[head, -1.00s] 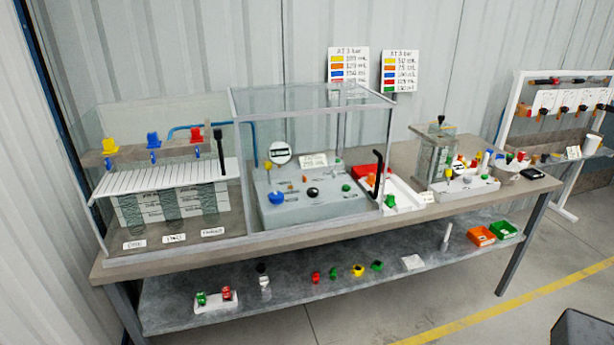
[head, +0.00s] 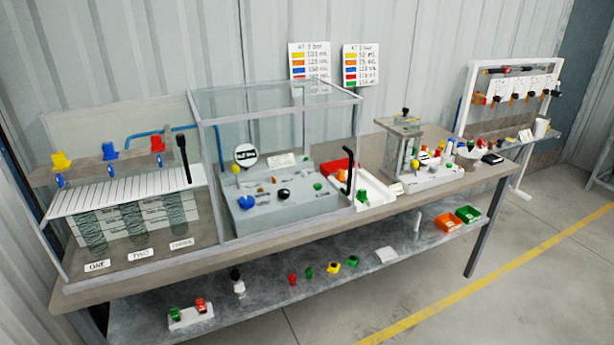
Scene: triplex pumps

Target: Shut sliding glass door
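A clear glass enclosure with a pale frame (head: 277,93) stands on the middle of the workbench. A black upright handle (head: 348,168) is at its front right, and another black handle (head: 183,158) is at its left, by the left glass-fronted bay. The glass is so clear that I cannot tell how far any sliding panel stands open. Inside the enclosure is a grey block (head: 287,209) with coloured knobs and a round gauge (head: 246,155). My gripper is not in view.
The left bay holds several tubes under a white slatted rack (head: 125,194) with yellow, blue and red valves. The workbench (head: 235,252) has a lower shelf (head: 262,293) with small parts and bins. Open floor (head: 480,305) with a yellow line lies at the front right.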

